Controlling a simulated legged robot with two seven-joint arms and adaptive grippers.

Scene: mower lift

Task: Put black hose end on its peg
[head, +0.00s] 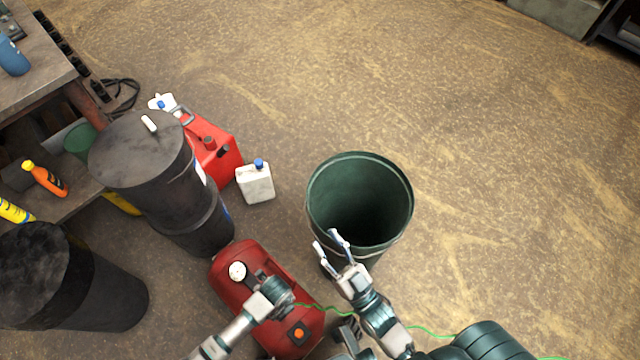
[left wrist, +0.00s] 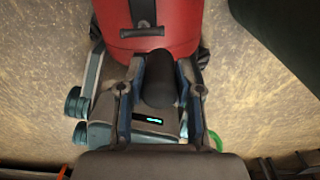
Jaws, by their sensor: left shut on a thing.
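A black rounded piece (left wrist: 158,82), which looks like the black hose end, sits between the two fingers of my left gripper (left wrist: 160,72) in the left wrist view. The fingers are shut on it from both sides. In the head view my left gripper (head: 274,291) is over the red machine (head: 265,265), and the black piece cannot be made out there. The red machine also shows ahead of the fingers in the left wrist view (left wrist: 150,20). My right gripper (head: 329,246) is open and empty at the near rim of the green bin. I cannot make out the peg.
The open green bin (head: 325,200) stands right of the red machine. Black drums (head: 140,165), a red can (head: 215,150) and a white jug (head: 255,183) stand to the left. A thin green line (head: 430,332) runs near my arms. The floor at right is clear.

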